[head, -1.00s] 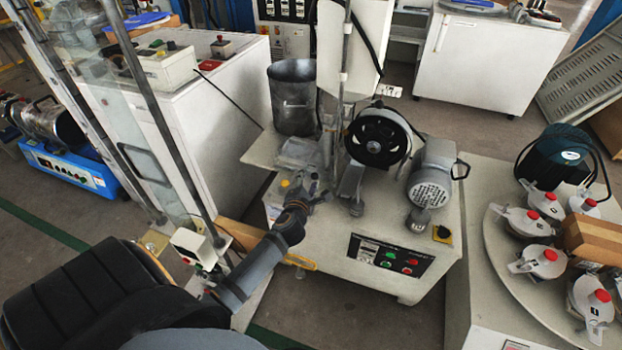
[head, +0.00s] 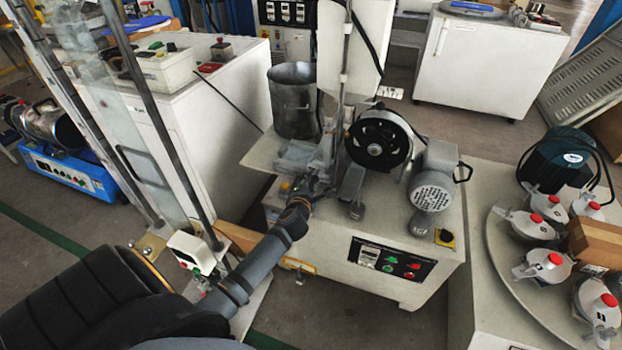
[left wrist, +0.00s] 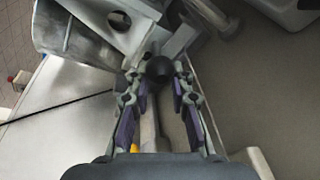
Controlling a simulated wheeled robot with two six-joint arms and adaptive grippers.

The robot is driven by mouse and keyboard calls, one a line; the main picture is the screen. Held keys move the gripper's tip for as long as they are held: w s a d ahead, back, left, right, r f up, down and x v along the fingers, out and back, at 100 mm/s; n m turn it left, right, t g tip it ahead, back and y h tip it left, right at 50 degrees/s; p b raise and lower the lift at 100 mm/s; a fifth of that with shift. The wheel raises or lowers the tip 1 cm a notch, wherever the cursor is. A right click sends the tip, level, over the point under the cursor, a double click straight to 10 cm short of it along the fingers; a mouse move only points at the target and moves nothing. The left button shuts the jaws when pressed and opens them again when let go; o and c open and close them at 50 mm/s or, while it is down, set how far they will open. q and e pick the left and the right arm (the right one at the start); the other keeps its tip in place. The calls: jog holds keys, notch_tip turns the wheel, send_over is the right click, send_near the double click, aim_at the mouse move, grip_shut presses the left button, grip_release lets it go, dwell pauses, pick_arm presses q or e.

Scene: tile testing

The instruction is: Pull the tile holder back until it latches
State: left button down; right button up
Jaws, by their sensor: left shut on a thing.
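The tile holder (left wrist: 118,20) is a grey metal bracket assembly on the white abrasion machine, beside the black wheel (head: 376,140). In the left wrist view a black ball knob (left wrist: 158,68) on a metal part of it sits between my fingers. My left gripper (head: 320,184) reaches in at the front left of the wheel and is shut on this knob; it also shows in the left wrist view (left wrist: 158,78). In the head view my gripper hides the knob. Whether the holder is latched cannot be seen. My right gripper is not in view.
A grey metal bin (head: 294,100) stands behind the holder. A motor (head: 433,190) sits right of the wheel, above a button panel (head: 391,261). A glass-sided column apparatus stands at left.

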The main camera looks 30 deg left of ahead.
pick_arm(q)
jog(key=shift+w+r, duration=0.25)
jog(key=shift+r, duration=0.45)
jog(key=shift+s+a+r+p, duration=0.1)
jog(key=shift+a+r+p, duration=0.1)
jog(key=shift+a+p, duration=0.25)
jog(key=shift+s+a+p, duration=0.2)
jog(key=shift+a+p, duration=0.25)
jog(key=shift+a, duration=0.5)
jog(key=shift+a+f, duration=0.1)
jog(key=shift+a, duration=0.25)
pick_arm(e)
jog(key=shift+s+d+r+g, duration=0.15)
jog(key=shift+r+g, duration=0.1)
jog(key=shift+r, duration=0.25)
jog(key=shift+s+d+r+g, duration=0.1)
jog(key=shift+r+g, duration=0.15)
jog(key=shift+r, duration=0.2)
pick_arm(q)
jog(key=c, duration=1.2)
grip_release()
jog(key=shift+s, duration=0.1)
jog(key=shift+o, duration=0.4)
jog(key=shift+d+f, duration=0.1)
jog(key=shift+s+f, duration=0.15)
jog(key=shift+f, duration=0.05)
